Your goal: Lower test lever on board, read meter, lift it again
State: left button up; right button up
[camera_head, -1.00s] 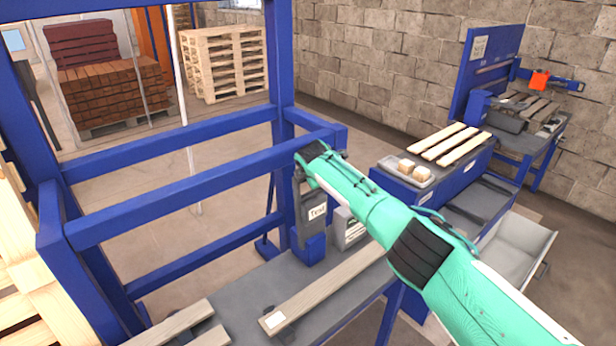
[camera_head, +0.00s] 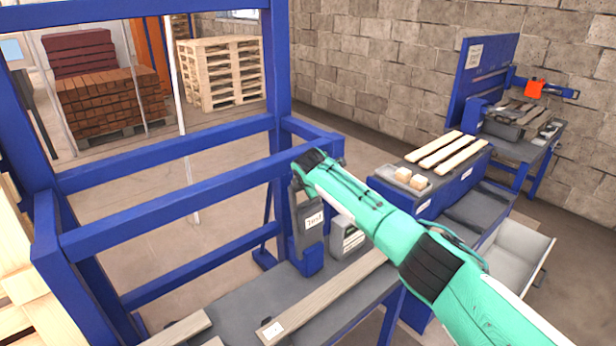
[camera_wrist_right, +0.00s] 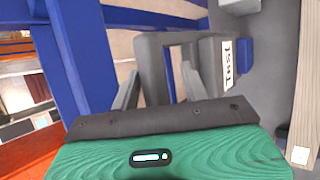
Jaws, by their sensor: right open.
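The grey test lever unit (camera_head: 311,226), with a white "Test" label, stands on a blue mount at the blue frame beside the bench. The grey meter box (camera_head: 349,238) sits just right of it, its face too small to read. The board (camera_head: 320,300), a wooden plank with a white patch at its near end, lies on the bench. My right gripper (camera_head: 308,165) is at the top of the lever unit. In the right wrist view its open fingers (camera_wrist_right: 160,88) stand either side of a grey upright part (camera_wrist_right: 152,65); contact cannot be told. My left gripper is out of view.
Blue frame beams (camera_head: 180,205) stand close left of my right gripper. A side cabinet holds wooden slats (camera_head: 440,150) and a tray with blocks (camera_head: 410,180). An open drawer (camera_head: 515,255) juts out at the right. Pallets (camera_head: 222,72) stand behind the frame.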

jog(key=b+v, duration=0.3)
jog(key=v, duration=0.8)
jog(key=shift+s+r, duration=0.2)
jog(key=shift+r, duration=0.1)
